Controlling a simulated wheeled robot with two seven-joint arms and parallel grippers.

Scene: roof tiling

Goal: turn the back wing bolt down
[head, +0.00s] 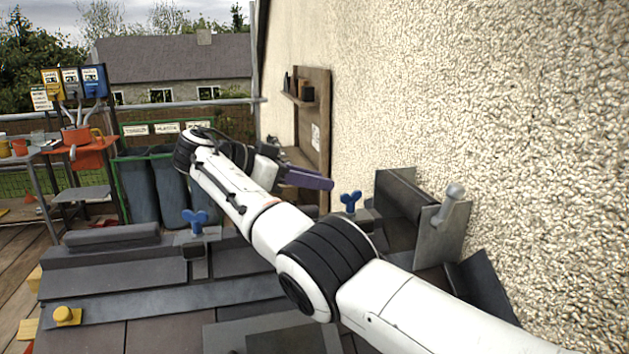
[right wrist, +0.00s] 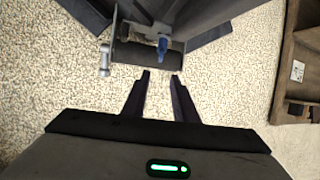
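Two blue wing bolts show in the head view: one (head: 350,202) near the wall on a dark clamp, and one (head: 195,221) further left over the dark ridge. Their labels do not show which is the back one. My right gripper (head: 326,183), with dark purple fingers, is in the air above and left of the wall-side bolt, apart from it. In the right wrist view its fingers (right wrist: 160,75) are open and empty, and a blue wing bolt (right wrist: 162,46) lies beyond the tips, roughly in line with the gap. My left gripper is out of view.
The rough wall (head: 520,110) stands close on the right. A grey bracket with a peg (head: 452,200) rises beside the wall-side bolt. A wooden shelf board (head: 315,130) leans behind.

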